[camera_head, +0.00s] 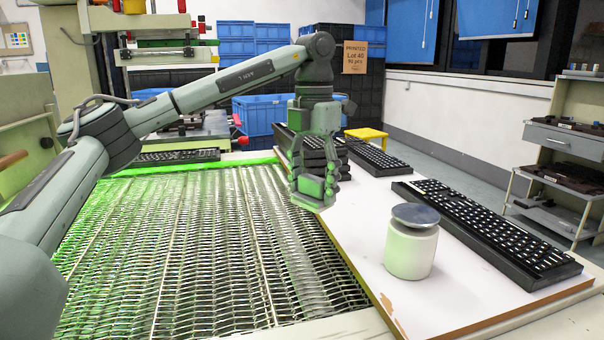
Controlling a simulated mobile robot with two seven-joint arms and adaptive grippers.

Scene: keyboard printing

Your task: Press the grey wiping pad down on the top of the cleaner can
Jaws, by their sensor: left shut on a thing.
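The cleaner can (407,254) is a pale, rounded can standing upright on the white board at the right. Its top is a round, dark grey disc (415,215). My left gripper (314,192) points down over the board's left edge, to the left of the can and farther back, apart from it. It is shut on a thin grey piece, seemingly the wiping pad (311,204), mostly hidden by the fingers. My right gripper is not in view.
A long black keyboard (488,232) lies right of the can. Another keyboard (376,158) and a stack of keyboards (318,160) stand behind the gripper. A wire-mesh conveyor (190,250) fills the left. The white board (345,225) between gripper and can is clear.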

